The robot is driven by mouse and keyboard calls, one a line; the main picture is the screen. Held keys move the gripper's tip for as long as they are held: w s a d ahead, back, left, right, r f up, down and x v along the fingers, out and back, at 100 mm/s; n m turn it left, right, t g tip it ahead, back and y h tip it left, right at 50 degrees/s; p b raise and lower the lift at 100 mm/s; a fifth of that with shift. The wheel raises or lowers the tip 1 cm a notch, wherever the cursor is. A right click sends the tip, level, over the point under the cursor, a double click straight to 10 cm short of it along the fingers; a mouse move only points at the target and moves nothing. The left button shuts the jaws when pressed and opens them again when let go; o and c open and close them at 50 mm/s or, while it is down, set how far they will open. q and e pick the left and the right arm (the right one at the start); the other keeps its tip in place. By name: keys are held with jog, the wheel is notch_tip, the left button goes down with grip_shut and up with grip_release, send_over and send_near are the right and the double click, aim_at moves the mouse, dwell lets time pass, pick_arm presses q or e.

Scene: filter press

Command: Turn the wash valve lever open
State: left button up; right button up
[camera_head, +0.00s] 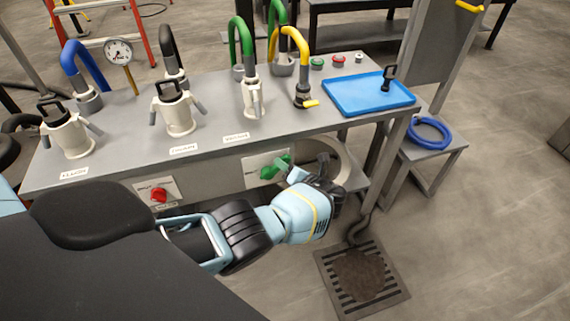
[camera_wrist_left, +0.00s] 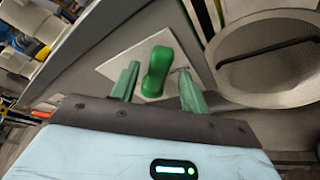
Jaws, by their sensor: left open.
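A green lever (camera_head: 279,164) on a white plate (camera_head: 256,170) sits on the front panel of the grey bench; I take it as the wash valve lever, though its label is unreadable. My left gripper (camera_head: 309,170) is in front of the panel, just right of the lever, and partly overlaps it in the head view. In the left wrist view, the green lever (camera_wrist_left: 157,70) shows between the two open green fingers of my left gripper (camera_wrist_left: 160,88). A gap shows on both sides of it; I cannot tell the depth between them. My right gripper is out of view.
A red knob (camera_head: 159,194) is on the panel to the left. A round opening (camera_head: 343,163) is close right of the gripper. Hoses, white fittings and a blue tray (camera_head: 368,94) are on the bench top. A floor grate (camera_head: 385,293) lies at lower right.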

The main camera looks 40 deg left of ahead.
pick_arm(q)
jog(key=p+v, duration=0.1)
jog(key=v, duration=0.5)
jog(key=shift+p, duration=0.4)
jog(key=shift+d+r, duration=0.1)
